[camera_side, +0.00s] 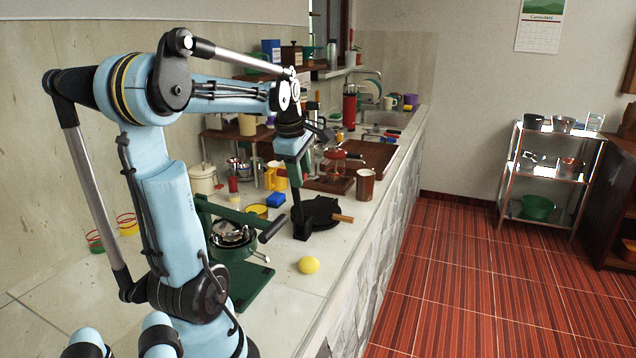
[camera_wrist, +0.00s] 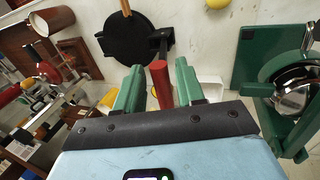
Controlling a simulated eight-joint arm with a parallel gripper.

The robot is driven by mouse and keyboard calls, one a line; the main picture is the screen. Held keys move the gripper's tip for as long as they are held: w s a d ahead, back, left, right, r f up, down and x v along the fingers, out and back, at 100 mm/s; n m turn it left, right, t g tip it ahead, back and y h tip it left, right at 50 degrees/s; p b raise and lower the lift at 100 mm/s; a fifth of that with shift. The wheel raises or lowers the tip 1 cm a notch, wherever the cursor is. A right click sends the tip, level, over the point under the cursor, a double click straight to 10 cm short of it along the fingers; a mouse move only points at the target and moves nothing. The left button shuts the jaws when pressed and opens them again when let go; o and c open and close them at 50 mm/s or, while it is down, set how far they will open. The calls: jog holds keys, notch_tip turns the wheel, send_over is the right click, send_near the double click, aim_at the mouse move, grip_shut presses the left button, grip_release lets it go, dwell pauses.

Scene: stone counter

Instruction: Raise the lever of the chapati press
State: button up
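The chapati press is a black round plate (camera_side: 322,212) with a wooden handle (camera_side: 343,218), lying on the counter. It also shows in the wrist view (camera_wrist: 128,40). Its black lever (camera_side: 298,206) stands nearly upright from the hinge side of the plate. The lever's red grip (camera_wrist: 160,84) points up toward the wrist camera. My gripper (camera_side: 297,172) is above the press at the top of the lever. In the wrist view its green fingers (camera_wrist: 158,80) stand either side of the red grip, with gaps visible.
A green hand press (camera_side: 240,262) with a black handle and a metal pot stands left of the chapati press. A yellow lemon (camera_side: 309,265) lies in front. The counter's right edge is close.

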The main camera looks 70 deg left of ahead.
jog(key=shift+v, duration=2.5)
jog(key=w+d+f+m+t, duration=0.1)
jog(key=d+f+m, duration=0.2)
jog(key=d+m, duration=0.6)
jog(key=w+d+f+m+t+h, duration=0.1)
jog(key=w+d+f+m+t, duration=0.1)
jog(key=d+m, duration=0.7)
jog(key=w+d+f+m+t+h, duration=0.1)
jog(key=d+f+m, duration=0.4)
jog(key=d+m, duration=0.4)
jog(key=shift+w+d+t, duration=0.2)
jog(key=shift+d+t, duration=0.2)
jog(key=shift+d, duration=0.6)
